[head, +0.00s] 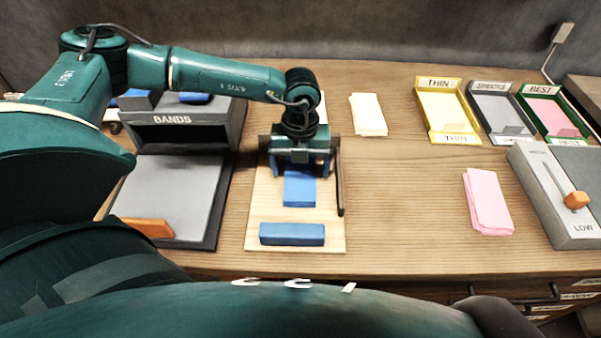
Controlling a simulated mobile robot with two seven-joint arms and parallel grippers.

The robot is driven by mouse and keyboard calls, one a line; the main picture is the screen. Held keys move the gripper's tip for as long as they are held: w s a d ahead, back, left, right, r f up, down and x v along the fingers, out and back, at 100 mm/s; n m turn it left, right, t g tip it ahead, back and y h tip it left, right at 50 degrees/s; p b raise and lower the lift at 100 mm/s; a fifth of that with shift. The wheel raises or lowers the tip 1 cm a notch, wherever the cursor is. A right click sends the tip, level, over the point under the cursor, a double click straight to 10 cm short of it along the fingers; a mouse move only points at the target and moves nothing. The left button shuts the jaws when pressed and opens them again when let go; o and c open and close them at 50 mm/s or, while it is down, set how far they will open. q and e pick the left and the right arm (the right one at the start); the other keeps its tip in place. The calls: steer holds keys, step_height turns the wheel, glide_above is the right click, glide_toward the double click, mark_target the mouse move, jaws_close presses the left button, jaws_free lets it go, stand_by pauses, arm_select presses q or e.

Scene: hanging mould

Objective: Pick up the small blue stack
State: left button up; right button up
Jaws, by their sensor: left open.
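A small blue stack (299,192) lies on a pale wooden board (262,215) in the middle of the table. My left gripper (302,172) is over the far end of this stack, fingers pointing down, one at each side. It is open; I cannot tell whether the fingers touch the stack. The gripper body hides the far end of the stack. A separate blue bar (292,234) lies across the near end of the board. My right gripper is not in view.
A thin dark rod (339,185) lies along the board's right edge. A grey BANDS box (175,135) stands left. Pink sheets (487,201), cream sheets (368,115), labelled trays (448,110) and a grey lever box (560,205) are right. Table between board and pink sheets is clear.

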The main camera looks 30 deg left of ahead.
arm_select(q)
steer(key=shift+f, duration=0.25)
steer(key=shift+c, duration=0.6)
steer(key=c, duration=1)
steer(key=shift+r, duration=0.1)
